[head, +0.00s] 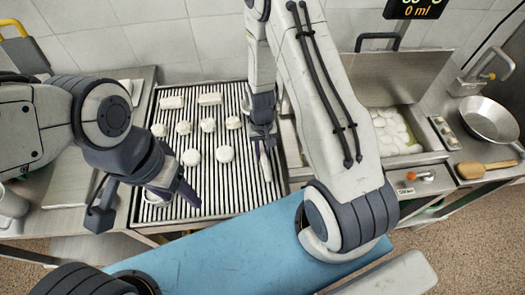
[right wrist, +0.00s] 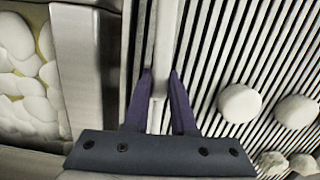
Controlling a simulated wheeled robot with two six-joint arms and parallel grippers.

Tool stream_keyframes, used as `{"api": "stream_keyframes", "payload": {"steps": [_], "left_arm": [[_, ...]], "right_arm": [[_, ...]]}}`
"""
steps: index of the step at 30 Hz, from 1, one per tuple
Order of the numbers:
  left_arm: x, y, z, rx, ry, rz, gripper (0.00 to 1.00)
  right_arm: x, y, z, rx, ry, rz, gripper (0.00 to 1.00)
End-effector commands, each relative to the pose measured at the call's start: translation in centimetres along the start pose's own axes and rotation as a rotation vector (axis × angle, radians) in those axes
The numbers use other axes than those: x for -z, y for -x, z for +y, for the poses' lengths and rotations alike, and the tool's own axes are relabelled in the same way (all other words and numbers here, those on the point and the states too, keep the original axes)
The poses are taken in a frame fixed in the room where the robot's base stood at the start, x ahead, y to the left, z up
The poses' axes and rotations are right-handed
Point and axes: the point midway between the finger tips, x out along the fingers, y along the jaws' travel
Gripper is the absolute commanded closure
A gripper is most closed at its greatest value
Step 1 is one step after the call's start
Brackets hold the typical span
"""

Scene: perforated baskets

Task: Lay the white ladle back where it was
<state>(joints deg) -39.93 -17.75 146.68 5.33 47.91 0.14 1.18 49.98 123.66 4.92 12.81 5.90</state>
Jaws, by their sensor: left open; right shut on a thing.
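The white ladle (head: 265,170) shows in the head view only as a pale, narrow strip below my right gripper (head: 262,138), at the right side of the ribbed grill (head: 210,205). In the right wrist view my right gripper (right wrist: 160,88) is shut on the ladle's pale shaft (right wrist: 165,45), which runs up between the fingers over or along the bars. Whether the ladle touches the grill I cannot tell. Its bowl is not clearly visible. My left gripper (head: 143,207) is open and empty over the grill's front left corner.
Several white round and oblong pieces (head: 224,154) lie on the grill. Right of it is a vat (head: 425,152) of pale pieces with a raised lid (head: 400,75). A pan (head: 488,118) and a wooden paddle (head: 485,169) are at the far right. My right arm hides the middle.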

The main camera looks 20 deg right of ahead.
Motion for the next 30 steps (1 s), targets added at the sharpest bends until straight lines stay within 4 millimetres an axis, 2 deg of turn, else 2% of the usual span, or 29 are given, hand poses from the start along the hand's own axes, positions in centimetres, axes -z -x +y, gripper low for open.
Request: {"api": "stream_keyframes", "payload": {"steps": [25, 26, 27, 28, 29, 30], "left_arm": [[0.0, -0.8, -0.1, 0.0, 0.0, 0.0, 0.4], [0.0, -0.8, -0.1, 0.0, 0.0, 0.0, 0.4], [0.0, -0.7, -0.1, 0.0, 0.0, 0.0, 0.4], [0.0, -0.7, -0.1, 0.0, 0.0, 0.0, 0.4], [0.0, -0.7, -0.1, 0.0, 0.0, 0.0, 0.4], [0.0, -0.7, -0.1, 0.0, 0.0, 0.0, 0.4]], "right_arm": [[0.1, -1.0, 0.0, 0.0, 0.0, 0.0, 1.0], [0.1, -1.0, 0.0, 0.0, 0.0, 0.0, 0.72], [0.1, -0.9, 0.0, 0.0, 0.0, 0.001, 0.57], [0.1, -0.9, 0.0, 0.0, 0.0, 0.0, 0.45], [0.1, -1.0, 0.0, 0.0, 0.0, 0.0, 0.41], [0.1, -1.0, 0.0, 0.0, 0.0, 0.0, 0.41]]}}
